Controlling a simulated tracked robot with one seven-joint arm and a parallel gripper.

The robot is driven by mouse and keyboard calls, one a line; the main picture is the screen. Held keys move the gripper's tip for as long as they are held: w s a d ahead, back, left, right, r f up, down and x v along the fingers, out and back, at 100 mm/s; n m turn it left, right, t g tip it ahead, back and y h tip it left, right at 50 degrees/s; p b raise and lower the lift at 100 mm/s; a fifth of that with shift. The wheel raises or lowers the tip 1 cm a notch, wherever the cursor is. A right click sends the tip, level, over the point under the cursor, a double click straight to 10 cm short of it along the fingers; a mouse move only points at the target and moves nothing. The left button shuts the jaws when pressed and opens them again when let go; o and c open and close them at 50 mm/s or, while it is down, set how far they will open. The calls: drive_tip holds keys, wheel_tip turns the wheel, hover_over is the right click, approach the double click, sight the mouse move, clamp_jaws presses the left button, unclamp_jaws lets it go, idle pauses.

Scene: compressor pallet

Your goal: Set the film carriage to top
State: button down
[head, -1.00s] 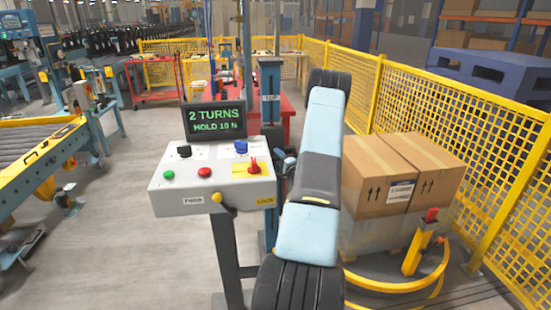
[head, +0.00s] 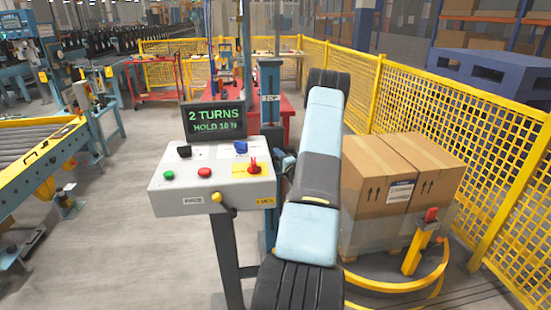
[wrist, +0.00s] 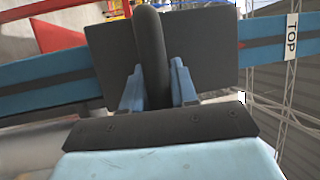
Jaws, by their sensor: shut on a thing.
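In the wrist view a dark plate, which looks like the film carriage (wrist: 208,52), sits across the blue mast (wrist: 55,82). A dark rounded handle (wrist: 150,45) stands out from it. My gripper (wrist: 158,88) is shut on this handle, with one blue finger on each side. A white TOP label (wrist: 291,37) is on the mast to the right of the carriage, with bare mast between them. In the head view the mast (head: 269,130) stands upright behind the control box, with its TOP label (head: 270,98) high up. My arm hides the gripper's hold there.
A control box (head: 180,200) with buttons and a red knob stands left of my arm. Its screen (head: 215,121) reads 2 TURNS, HOLD 10 N. Cardboard boxes (head: 375,180) and a yellow fence (head: 480,120) stand to the right. A yellow curved rail (head: 390,286) lies low at front right.

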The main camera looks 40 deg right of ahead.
sight(273, 134)
wheel_tip(273, 134, up, 8)
drive_tip(key=shift+r, duration=0.2)
idle(0.4)
drive_tip(key=c, duration=1.2)
unclamp_jaws()
drive_tip(key=shift+c, duration=0.2)
drive_tip(key=shift+f, duration=0.1)
drive_tip(key=shift+s, duration=0.15)
drive_tip(key=v, duration=1.3)
drive_tip(key=shift+s, duration=0.3)
